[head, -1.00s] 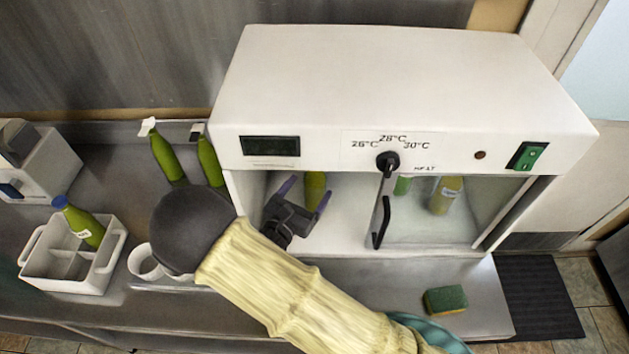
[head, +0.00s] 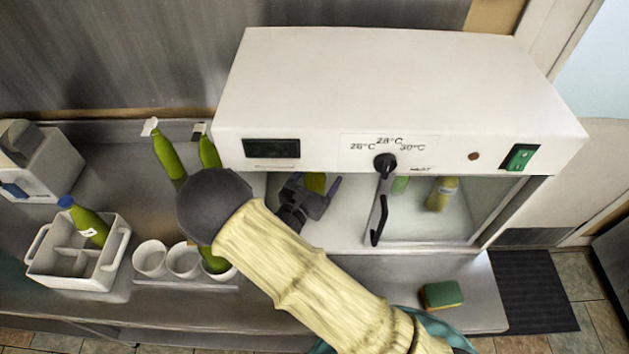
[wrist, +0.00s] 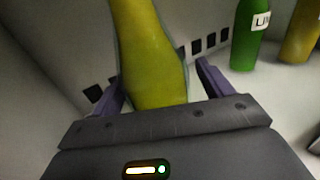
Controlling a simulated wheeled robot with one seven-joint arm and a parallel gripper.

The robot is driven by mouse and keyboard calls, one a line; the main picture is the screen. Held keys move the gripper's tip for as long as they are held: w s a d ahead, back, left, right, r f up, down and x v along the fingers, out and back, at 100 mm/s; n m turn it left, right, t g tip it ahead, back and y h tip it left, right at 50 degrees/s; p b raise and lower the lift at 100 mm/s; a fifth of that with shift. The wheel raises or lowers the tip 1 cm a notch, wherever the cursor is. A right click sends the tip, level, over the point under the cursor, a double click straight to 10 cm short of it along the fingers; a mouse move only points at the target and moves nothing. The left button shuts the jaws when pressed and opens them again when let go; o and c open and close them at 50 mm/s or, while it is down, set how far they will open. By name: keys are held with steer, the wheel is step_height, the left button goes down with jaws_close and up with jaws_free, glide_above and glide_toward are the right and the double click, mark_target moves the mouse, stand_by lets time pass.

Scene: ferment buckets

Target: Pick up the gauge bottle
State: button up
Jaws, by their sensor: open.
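A yellow-green bottle (head: 316,181) stands in the left part of the white cabinet, with no readable label, so I cannot tell for sure that it is the gauge bottle. In the wrist view this bottle (wrist: 150,50) stands between the two purple fingers. My gripper (head: 318,187) is open inside the cabinet, with a finger on either side of the bottle. It also shows in the wrist view (wrist: 163,84). The bottle's top is cut off there, and its lower end is hidden behind the gripper body. I cannot tell whether either finger touches it.
A green bottle (wrist: 248,35) and a yellow bottle (wrist: 300,30) stand to the right in the cabinet (head: 400,80), behind a door with a black handle (head: 379,215). Outside at left are a divided caddy (head: 80,282), white cups (head: 150,258) and more green bottles (head: 165,155). A sponge (head: 441,294) lies in front.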

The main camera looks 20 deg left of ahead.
steer(key=shift+w, duration=0.15)
steer(key=c, duration=1.6)
steer(key=shift+o, duration=0.2)
steer(key=shift+r, duration=0.2)
